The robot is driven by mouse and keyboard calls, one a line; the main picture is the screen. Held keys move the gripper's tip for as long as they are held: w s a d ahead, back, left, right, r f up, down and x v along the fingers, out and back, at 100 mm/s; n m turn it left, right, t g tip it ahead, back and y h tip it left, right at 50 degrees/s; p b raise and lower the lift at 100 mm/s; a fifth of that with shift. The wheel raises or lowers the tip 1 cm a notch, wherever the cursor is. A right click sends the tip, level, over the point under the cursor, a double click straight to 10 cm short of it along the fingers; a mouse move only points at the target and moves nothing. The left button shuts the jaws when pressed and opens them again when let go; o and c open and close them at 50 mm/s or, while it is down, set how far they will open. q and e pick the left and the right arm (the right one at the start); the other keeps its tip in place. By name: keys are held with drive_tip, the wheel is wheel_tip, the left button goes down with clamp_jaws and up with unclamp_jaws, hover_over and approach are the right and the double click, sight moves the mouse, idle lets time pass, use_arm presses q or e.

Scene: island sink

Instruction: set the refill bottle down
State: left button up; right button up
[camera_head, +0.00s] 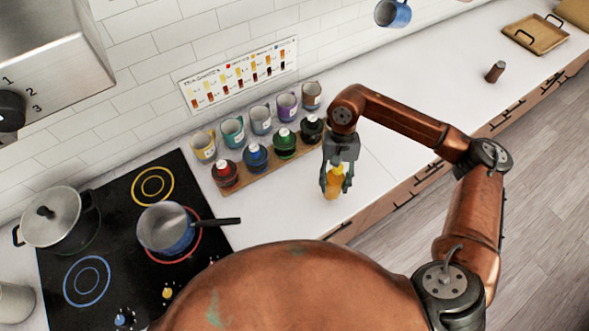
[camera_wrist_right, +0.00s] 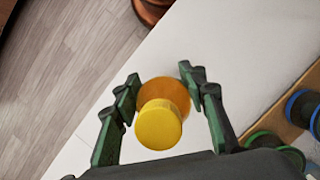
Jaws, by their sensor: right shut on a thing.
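The refill bottle (camera_head: 333,185) is orange-yellow with a yellow cap, and it is at the front edge of the white counter in the head view. My right gripper (camera_head: 335,180) is shut on it from above. In the right wrist view the round yellow cap (camera_wrist_right: 158,125) faces the camera, with the orange body behind it, between the fingers of my right gripper (camera_wrist_right: 163,105). The bottle looks about upright. I cannot tell whether its base touches the counter. My left gripper is not in view.
A wooden board (camera_head: 248,188) left of the gripper bears several dark bottles with coloured rings. Several mugs (camera_head: 233,132) stand behind. A black hob (camera_head: 130,240) with a pot and a saucepan is further left. The counter right of the gripper is clear to a brown cylinder (camera_head: 495,72).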

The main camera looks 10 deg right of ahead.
drive_tip(key=s+a+r+m+t+y+p, duration=0.15)
drive_tip(key=r+m+p, duration=0.3)
drive_tip(key=m, duration=0.55)
drive_tip(key=s+a+r+m+t+y+p, duration=0.1)
drive_tip(key=s+a+r+m+t+p, duration=0.3)
drive_tip(key=m, duration=0.6)
use_arm(q)
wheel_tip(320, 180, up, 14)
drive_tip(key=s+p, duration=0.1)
drive_tip(key=p, duration=0.3)
drive_tip(key=shift+p, duration=0.4)
use_arm(e)
drive_tip(key=w+a+f, duration=0.1)
drive_tip(key=w+f, duration=1.1)
drive_tip(key=w, duration=0.3)
drive_tip(key=shift+a, duration=0.3)
